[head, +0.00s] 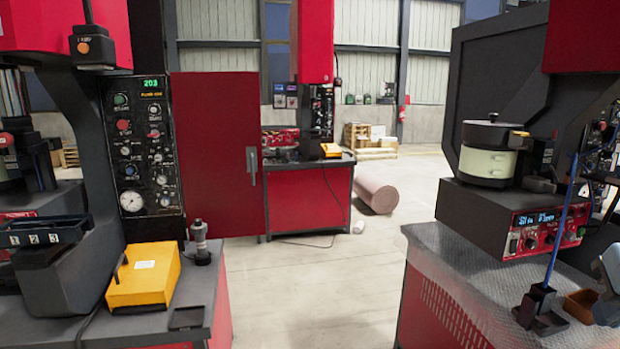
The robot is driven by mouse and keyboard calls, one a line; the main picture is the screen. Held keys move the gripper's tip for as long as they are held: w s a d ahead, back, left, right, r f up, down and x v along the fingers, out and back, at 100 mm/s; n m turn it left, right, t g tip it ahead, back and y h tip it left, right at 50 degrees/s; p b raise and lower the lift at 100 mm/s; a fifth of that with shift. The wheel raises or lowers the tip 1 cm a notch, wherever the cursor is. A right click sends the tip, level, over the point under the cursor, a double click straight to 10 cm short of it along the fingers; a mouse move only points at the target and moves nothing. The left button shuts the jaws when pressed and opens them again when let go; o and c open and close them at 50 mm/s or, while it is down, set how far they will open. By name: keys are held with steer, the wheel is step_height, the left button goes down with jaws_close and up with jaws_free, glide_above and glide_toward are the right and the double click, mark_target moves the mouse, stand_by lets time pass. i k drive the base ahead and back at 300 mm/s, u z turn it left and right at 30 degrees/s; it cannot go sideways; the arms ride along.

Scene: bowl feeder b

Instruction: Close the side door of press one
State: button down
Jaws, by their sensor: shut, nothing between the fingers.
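A machine that looks like a press stands at the left, with a dark control panel (140,150) showing a green 203. A flat red door (212,150) stands upright along the right edge of this panel. It extends out to the right, over the floor beyond the bench, and looks swung open. A grey vertical handle (252,165) sits near the door's free right edge. I cannot read a label that names this machine as press one. My gripper is not in view.
A yellow box (144,275) and a small dark post (200,242) stand on the left bench. A bowl feeder (490,150) stands on the right bench (450,255). Clear floor (320,290) lies between the benches. A pinkish roll (375,193) lies further back.

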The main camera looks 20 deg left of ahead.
mark_target(218, 121)
steer(key=z, duration=0.05)
steer(key=k, duration=1.05)
steer(key=u, duration=1.15)
steer(key=i, duration=1)
